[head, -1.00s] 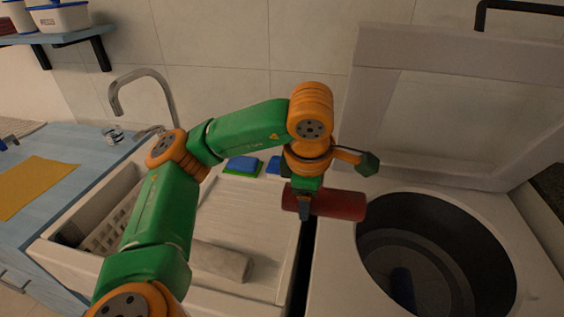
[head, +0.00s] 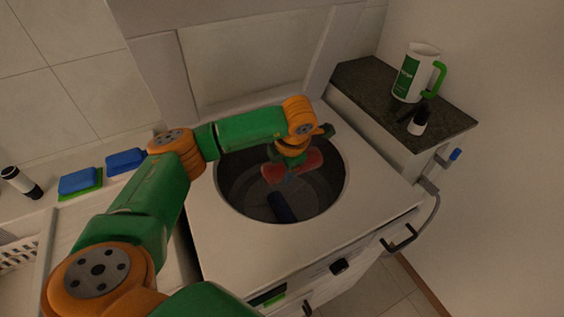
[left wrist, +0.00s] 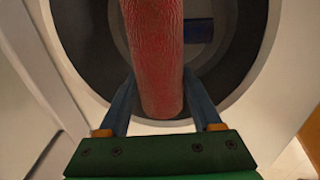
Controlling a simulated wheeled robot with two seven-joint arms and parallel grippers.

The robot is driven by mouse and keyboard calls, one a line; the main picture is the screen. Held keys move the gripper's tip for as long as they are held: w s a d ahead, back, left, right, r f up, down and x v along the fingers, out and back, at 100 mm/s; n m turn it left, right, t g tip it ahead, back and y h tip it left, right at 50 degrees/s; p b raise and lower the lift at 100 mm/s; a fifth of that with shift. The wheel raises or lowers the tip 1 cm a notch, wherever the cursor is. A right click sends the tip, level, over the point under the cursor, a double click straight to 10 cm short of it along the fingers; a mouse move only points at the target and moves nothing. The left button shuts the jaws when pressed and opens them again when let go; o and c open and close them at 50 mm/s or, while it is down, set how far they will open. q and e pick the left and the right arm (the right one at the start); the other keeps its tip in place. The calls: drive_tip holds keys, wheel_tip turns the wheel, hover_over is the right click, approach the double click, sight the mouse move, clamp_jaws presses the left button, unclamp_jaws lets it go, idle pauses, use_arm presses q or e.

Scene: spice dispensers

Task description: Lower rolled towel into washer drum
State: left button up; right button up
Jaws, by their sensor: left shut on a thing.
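A red rolled towel (head: 305,163) is held in my left gripper (head: 287,174), over the round opening of the washer drum (head: 237,190). In the left wrist view the towel (left wrist: 155,50) lies between the two fingers (left wrist: 163,105), with the dark drum behind it. The gripper is shut on the towel. Its exact depth relative to the rim is hard to tell. A dark blue roll (head: 281,207) lies inside the drum and also shows in the left wrist view (left wrist: 207,27). My right gripper is not in view.
The washer's white top (head: 225,255) surrounds the opening, with its raised lid (head: 250,65) behind. Blue sponges (head: 77,181) lie at left.

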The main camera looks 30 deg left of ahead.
use_arm(q)
wheel_tip(320, 180, down, 15)
drive_tip(key=b, duration=1.1)
drive_tip(key=shift+r, duration=0.15)
drive_tip(key=o, duration=1.6)
drive_tip(key=shift+c, duration=0.2)
drive_tip(key=v, duration=0.7)
drive_tip(key=shift+b, duration=0.45)
drive_tip(key=shift+r, duration=0.1)
